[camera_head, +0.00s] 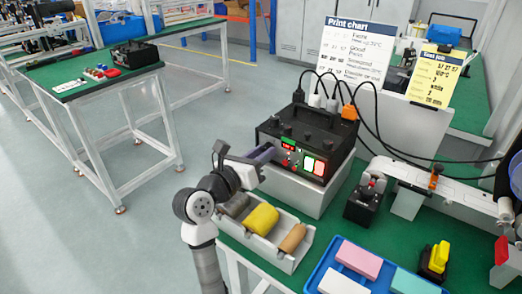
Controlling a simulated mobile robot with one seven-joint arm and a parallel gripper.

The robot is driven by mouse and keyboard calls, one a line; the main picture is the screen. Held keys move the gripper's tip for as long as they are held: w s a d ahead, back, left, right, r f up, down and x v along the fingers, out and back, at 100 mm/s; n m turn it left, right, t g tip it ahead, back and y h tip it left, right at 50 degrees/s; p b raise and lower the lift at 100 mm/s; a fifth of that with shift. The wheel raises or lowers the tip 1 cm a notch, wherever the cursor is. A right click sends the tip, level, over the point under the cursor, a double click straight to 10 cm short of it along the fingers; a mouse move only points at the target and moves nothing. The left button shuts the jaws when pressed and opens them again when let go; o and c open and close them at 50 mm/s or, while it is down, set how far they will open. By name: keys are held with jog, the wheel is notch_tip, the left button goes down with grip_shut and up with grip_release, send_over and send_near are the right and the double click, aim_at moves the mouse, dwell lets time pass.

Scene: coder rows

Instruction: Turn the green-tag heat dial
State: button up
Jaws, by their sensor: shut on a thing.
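A black control box (308,138) stands on a white stand on the green bench. My gripper (271,153) reaches in from the left and is shut on a dial at the left end of this front. The fingers hide the dial, so its pointer cannot be read. The green tag cannot be told apart from the green display at this size.
A white tray (273,261) with grey, yellow and tan rolls lies below my arm. A blue tray (315,283) with blocks is in front. Black cables loop from the box top to the right. A black joystick-like unit (362,205) stands right of the box.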

jog(key=n+p, duration=0.5)
jog(key=p, duration=0.3)
dwell(0.4)
jog(key=o, duration=0.7)
jog(key=b+v, duration=0.1)
jog(key=v, duration=0.6)
jog(key=b+v, duration=0.2)
jog(key=v, duration=0.4)
jog(key=shift+s+a+f, duration=0.2)
jog(key=shift+s, duration=0.15)
